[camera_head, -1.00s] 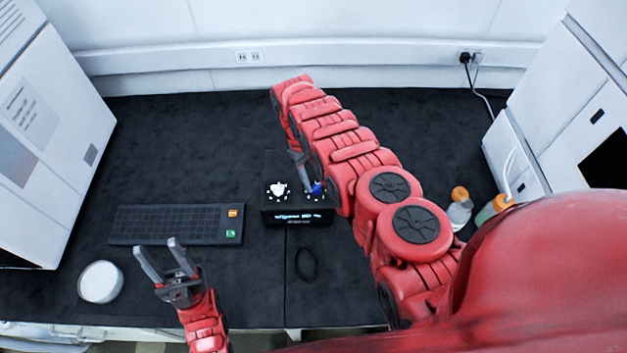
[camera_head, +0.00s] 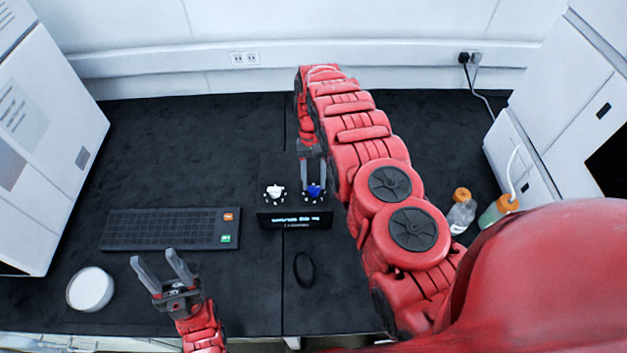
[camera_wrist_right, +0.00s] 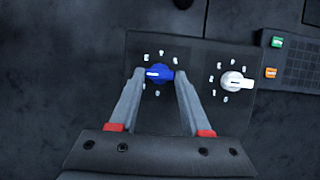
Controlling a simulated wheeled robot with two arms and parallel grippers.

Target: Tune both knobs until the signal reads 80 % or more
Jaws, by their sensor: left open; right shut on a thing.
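A black box (camera_head: 266,216) on the bench has a white knob (camera_head: 275,191) on the left and a blue knob (camera_head: 314,192) on the right. Its front display (camera_head: 296,218) is lit, but the text is too small to read surely. My right gripper (camera_head: 312,184) reaches down from behind and is shut on the blue knob. In the right wrist view its fingers stand on either side of the blue knob (camera_wrist_right: 158,74), whose white pointer faces left. The white knob (camera_wrist_right: 236,82) stands clear there. My left gripper (camera_head: 154,258) is open and empty near the front edge.
A dark keyboard (camera_head: 165,228) lies left of the box. A white round container (camera_head: 90,289) is left of my left gripper. A black ring (camera_head: 304,269) lies in front of the box. Bottles (camera_head: 461,212) stand at the right. The back left bench is clear.

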